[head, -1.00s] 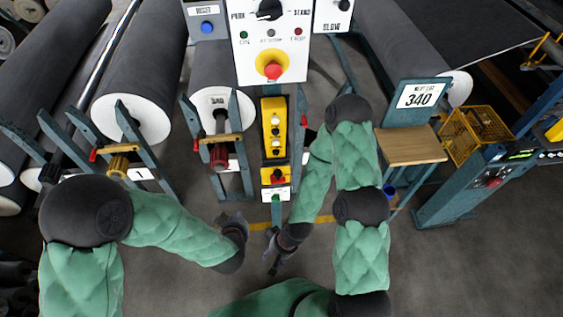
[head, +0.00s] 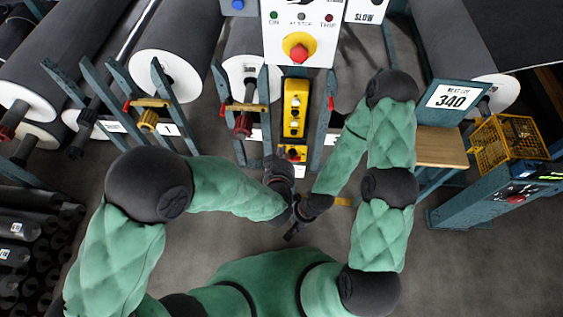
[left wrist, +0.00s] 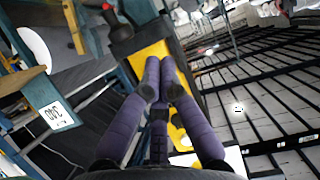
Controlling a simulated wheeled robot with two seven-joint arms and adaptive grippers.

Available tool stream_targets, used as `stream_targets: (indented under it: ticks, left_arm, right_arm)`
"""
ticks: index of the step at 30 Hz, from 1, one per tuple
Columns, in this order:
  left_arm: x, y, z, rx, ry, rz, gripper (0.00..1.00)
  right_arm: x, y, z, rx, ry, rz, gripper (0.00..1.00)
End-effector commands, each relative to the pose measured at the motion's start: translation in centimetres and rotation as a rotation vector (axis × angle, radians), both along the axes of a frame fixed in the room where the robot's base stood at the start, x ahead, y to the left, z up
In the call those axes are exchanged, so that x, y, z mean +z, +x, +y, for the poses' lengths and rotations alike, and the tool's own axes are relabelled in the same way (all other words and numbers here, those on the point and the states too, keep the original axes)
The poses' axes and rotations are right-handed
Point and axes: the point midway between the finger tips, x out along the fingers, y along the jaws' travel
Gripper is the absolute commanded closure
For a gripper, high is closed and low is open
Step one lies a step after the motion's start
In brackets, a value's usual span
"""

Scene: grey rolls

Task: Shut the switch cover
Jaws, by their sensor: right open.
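The control station's small lower yellow box (head: 291,153), with a red part on it, sits under a taller yellow button box (head: 295,107) in the head view. I cannot make out the switch cover for certain. My left gripper (head: 279,162) is just in front of and left of the lower box and hides part of it. In the left wrist view its purple fingers (left wrist: 160,62) meet at the tips, with nothing seen between them, before a yellow surface (left wrist: 182,140); contact cannot be told. My right gripper (head: 292,235) is open and empty, lower and pointing down.
A white panel with a red stop button (head: 299,48) stands above the button box. Grey rolls (head: 172,60) on blue stands lie left and behind. A wooden shelf (head: 440,147), a yellow basket (head: 505,140) and a "340" sign (head: 451,97) are at right. Floor in front is clear.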

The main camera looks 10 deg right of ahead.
Motion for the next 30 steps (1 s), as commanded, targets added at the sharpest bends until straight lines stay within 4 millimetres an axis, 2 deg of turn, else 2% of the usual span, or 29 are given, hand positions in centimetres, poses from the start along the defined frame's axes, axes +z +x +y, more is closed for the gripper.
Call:
stream_targets:
  ticks: [4, 7, 13, 30]
  left_arm:
    - [-1.4, 2.5, -0.6, 0.003, 0.001, 0.001, 1.00]
    - [-3.0, 2.1, -0.6, -0.001, 0.003, 0.005, 1.00]
    - [-4.7, 1.8, -0.5, 0.000, 0.001, 0.003, 1.00]
    - [-5.2, 1.6, -0.5, 0.000, 0.000, 0.001, 1.00]
  right_arm:
    - [-0.7, 0.0, 0.0, 0.000, 0.000, 0.000, 0.54]
    - [-1.1, 0.0, 0.0, 0.000, 0.000, 0.000, 0.54]
    - [-1.5, 0.0, 0.0, 0.000, 0.000, 0.000, 0.54]
    - [-1.7, 0.0, 0.0, 0.000, 0.000, 0.000, 0.54]
